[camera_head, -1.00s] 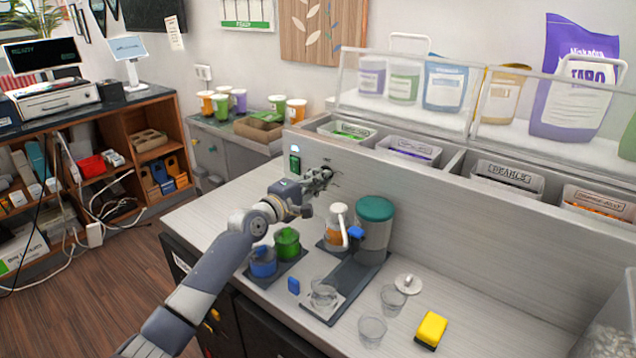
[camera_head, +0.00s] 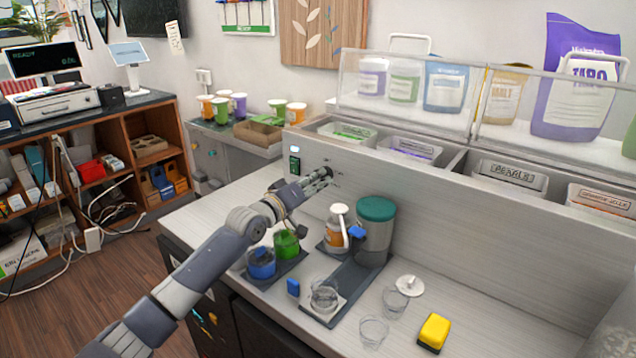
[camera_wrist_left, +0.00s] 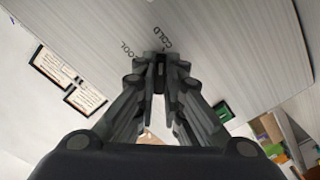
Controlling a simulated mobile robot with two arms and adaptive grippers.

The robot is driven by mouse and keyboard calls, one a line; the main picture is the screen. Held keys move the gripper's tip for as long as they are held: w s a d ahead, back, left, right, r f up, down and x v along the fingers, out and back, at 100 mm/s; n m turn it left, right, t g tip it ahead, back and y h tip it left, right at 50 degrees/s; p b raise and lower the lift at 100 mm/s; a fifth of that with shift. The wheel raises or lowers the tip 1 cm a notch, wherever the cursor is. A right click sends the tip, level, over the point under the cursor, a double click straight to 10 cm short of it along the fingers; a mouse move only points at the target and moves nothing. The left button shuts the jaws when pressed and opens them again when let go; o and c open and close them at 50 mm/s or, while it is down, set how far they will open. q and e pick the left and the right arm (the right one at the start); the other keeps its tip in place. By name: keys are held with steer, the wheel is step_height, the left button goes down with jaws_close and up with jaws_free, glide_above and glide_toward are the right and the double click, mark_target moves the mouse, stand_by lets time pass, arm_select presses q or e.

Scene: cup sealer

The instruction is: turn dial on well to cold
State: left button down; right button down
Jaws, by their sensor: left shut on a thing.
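The front panel of the well (camera_head: 450,215) is a light grey upright face behind the counter. My left gripper (camera_head: 326,175) reaches up to its left part and touches it with the fingertips. In the left wrist view the gripper (camera_wrist_left: 159,74) is shut on the small dark dial (camera_wrist_left: 159,57), which the fingers mostly hide. COLD lies closest to the dial tip; the exact pointer direction is hidden. My right gripper is not in view.
Clear cups (camera_head: 373,331) and a yellow sponge (camera_head: 434,331) stand right.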

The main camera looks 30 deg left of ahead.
arm_select(q)
steer(key=shift+f+m, duration=0.1)
steer(key=shift+m, duration=0.6)
steer(key=c, duration=1.7)
jaws_free()
steer(key=shift+s+a, duration=0.15)
steer(key=shift+s, duration=1.85)
steer(key=shift+s+a, duration=0.15)
steer(key=shift+s, duration=1.85)
steer(key=shift+s+a, duration=0.15)
steer(key=shift+s, duration=1.85)
